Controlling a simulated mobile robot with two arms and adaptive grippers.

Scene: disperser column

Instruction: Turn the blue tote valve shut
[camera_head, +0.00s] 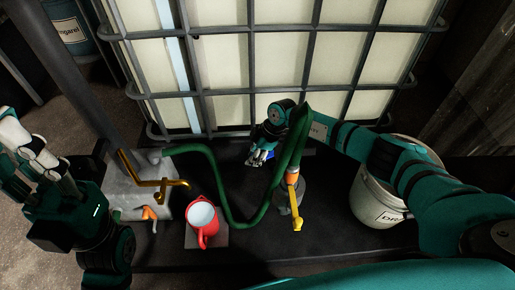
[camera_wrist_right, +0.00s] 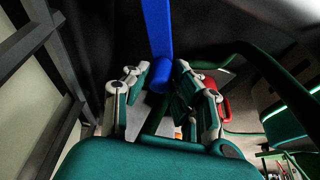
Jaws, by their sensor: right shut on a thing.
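The blue tote valve handle (camera_wrist_right: 158,35) is a flat blue bar. In the right wrist view it comes down from the top and ends in a round tip between my right gripper's fingers (camera_wrist_right: 161,80). In the head view only a small patch of blue valve (camera_head: 269,155) shows beside my right gripper (camera_head: 260,157), low in front of the caged tote (camera_head: 300,80). My right gripper is shut on the handle; the exact contact is partly hidden. My left gripper (camera_head: 30,145) is at the far left, away from the valve; its finger gap is unclear.
A green hose (camera_head: 216,178) loops over the dark platform, close to my right arm. A white bucket (camera_head: 370,200) is under my right arm.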

